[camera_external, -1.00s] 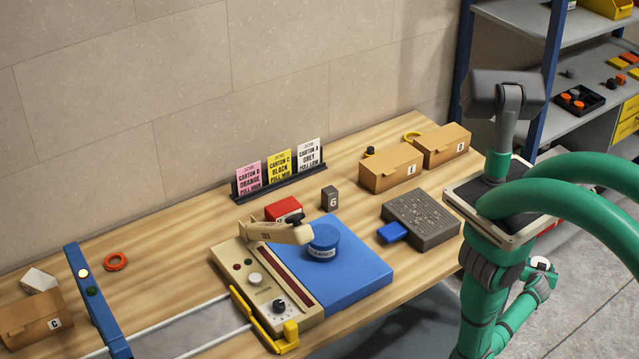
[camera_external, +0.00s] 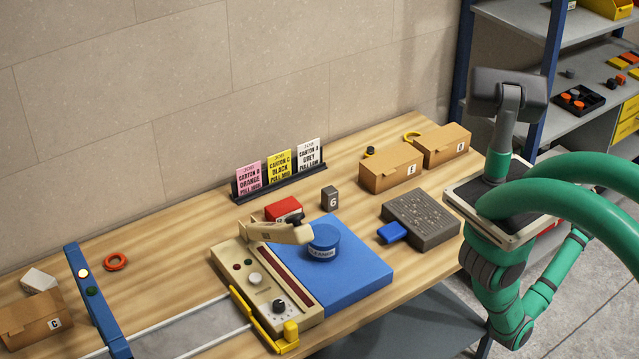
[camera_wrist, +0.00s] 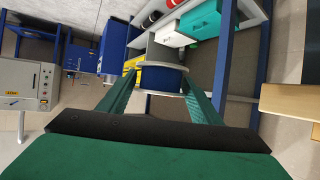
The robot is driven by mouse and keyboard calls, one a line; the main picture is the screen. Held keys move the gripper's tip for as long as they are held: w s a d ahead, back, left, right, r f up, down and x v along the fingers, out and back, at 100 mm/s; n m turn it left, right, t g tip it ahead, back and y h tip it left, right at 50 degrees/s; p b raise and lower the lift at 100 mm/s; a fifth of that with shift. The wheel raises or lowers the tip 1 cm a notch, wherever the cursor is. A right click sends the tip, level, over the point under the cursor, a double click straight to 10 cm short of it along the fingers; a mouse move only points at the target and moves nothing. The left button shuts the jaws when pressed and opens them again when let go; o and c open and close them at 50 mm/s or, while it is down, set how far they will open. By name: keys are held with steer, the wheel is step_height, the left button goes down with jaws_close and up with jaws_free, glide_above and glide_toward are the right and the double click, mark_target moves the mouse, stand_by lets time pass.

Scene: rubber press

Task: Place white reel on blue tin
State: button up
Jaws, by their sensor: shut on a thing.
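The blue tin (camera_external: 324,243), round with a white label, stands upright on the blue pad (camera_external: 350,283) of the press, close to the beige press arm (camera_external: 280,233). Its top looks bare. In the wrist view my gripper (camera_wrist: 161,78) has its green fingers on both sides of a reel (camera_wrist: 158,92) with pale rims and a dark blue middle, and is shut on it. In the external view my gripper and the reel are hidden or out of frame; my arm is off the right side of the bench, away from the tin.
A dark grey block (camera_external: 421,220) with a blue piece (camera_external: 391,233) lies right of the pad. Cartons (camera_external: 391,172) stand behind it. A red box (camera_external: 284,208), a grey 6 block (camera_external: 329,198) and a card rack (camera_external: 280,184) are behind the press. Shelves (camera_external: 590,85) stand at right.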

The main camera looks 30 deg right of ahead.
steer(key=w+a+r+n+t+y, duration=0.25)
steer(key=w+a+r, duration=0.25)
steer(key=w+r, duration=0.55)
steer(key=w+a+r+n+t+y, duration=0.25)
steer(key=w+a+r, duration=0.4)
steer(key=w, duration=0.65)
steer(key=w+a+r+n+t+y, duration=0.1)
steer(key=w+a+r+n+y, duration=0.25)
steer(key=w+a+r, duration=0.55)
steer(key=w+a+r+n+t+y, duration=0.15)
steer(key=w+a+n, duration=0.4)
steer(key=a, duration=0.85)
steer(key=w+a+r+n+g+y, duration=0.1)
steer(key=w+a+r+y, duration=0.15)
steer(key=a, duration=0.55)
steer(key=w+a+r+y, duration=0.1)
steer(key=w+a+y, duration=0.15)
steer(key=a, duration=0.45)
steer(key=n+g+y, duration=0.6)
steer(key=n+y, duration=0.1)
steer(key=n, duration=0.2)
glide_above(323, 235)
step_height(323, 235, down, 11)
steer(key=shift+r, duration=0.1)
steer(key=shift+f, duration=2.15)
steer(key=shift+f, duration=0.15)
